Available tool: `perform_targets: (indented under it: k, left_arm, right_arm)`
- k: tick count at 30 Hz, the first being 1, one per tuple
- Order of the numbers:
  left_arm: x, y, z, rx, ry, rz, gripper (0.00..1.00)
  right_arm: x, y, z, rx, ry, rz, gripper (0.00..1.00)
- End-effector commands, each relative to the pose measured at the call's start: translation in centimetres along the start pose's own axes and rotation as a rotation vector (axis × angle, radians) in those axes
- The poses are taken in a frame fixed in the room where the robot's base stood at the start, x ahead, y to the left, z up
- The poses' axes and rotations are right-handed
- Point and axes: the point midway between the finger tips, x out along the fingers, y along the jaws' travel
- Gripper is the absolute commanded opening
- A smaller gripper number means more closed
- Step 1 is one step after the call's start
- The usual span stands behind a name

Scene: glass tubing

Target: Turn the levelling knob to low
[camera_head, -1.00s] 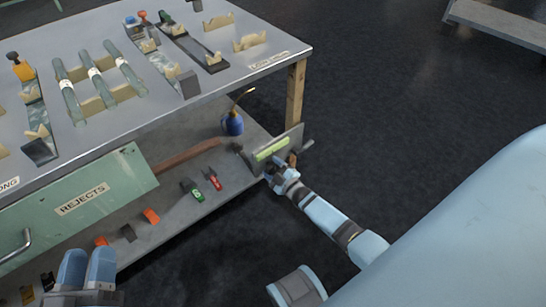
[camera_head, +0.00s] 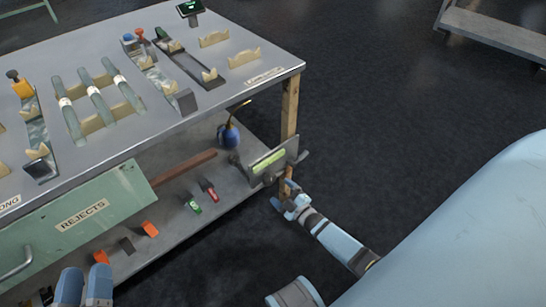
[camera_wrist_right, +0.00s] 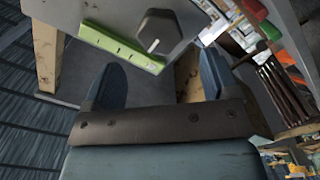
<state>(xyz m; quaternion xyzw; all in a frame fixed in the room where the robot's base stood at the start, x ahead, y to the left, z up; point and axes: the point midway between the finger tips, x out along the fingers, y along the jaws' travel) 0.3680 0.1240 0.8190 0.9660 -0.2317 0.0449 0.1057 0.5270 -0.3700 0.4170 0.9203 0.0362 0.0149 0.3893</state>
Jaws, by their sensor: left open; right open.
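The levelling knob shows in the right wrist view as a dark, faceted knob (camera_wrist_right: 158,32) on a grey plate (camera_wrist_right: 110,14), beside a light green strip (camera_wrist_right: 122,47). I cannot read a mark for its setting. In the head view the plate (camera_head: 257,176) with its green strip stands at the bottom shelf's right end, by the table leg; the knob's face cannot be made out there. My right gripper (camera_head: 285,199) is open just below the plate. In the wrist view its fingers (camera_wrist_right: 158,78) are apart and empty, short of the knob. My left gripper (camera_head: 84,284) is open and empty at bottom left.
The steel table (camera_head: 215,105) holds glass tubes (camera_head: 98,98) and wooden rests. A green REJECTS panel (camera_head: 110,200) hangs in front. A blue oil can (camera_head: 228,136) and small green and red items lie on the lower shelf.

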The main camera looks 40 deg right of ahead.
Motion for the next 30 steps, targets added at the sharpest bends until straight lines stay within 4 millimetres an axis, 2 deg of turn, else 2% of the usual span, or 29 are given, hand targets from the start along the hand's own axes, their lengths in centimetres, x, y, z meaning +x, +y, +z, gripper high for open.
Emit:
perform_targets:
  k: [1, 3, 10, 15, 30]
  left_arm:
    - [-0.1, -0.2, 0.4, 0.003, -0.034, -0.013, 0.43]
    - [-0.2, -0.6, 1.0, 0.008, -0.067, -0.025, 0.43]
    - [-0.6, -1.2, 2.4, 0.018, -0.134, -0.050, 0.43]
    - [-0.7, -1.4, 2.8, 0.020, -0.149, -0.055, 0.43]
    - [-0.7, -1.4, 2.7, 0.020, -0.148, -0.055, 0.43]
  right_arm:
    - [-1.4, 0.2, -0.2, 0.000, -0.002, -0.001, 0.81]
    - [-2.8, 0.2, -0.1, 0.000, -0.002, -0.001, 0.81]
    - [-5.8, 0.1, 0.0, -0.001, -0.001, 0.000, 0.81]
    - [-6.4, 0.1, 0.0, -0.002, 0.001, 0.001, 0.81]
    - [-6.4, 0.0, 0.0, -0.001, 0.001, 0.001, 0.81]
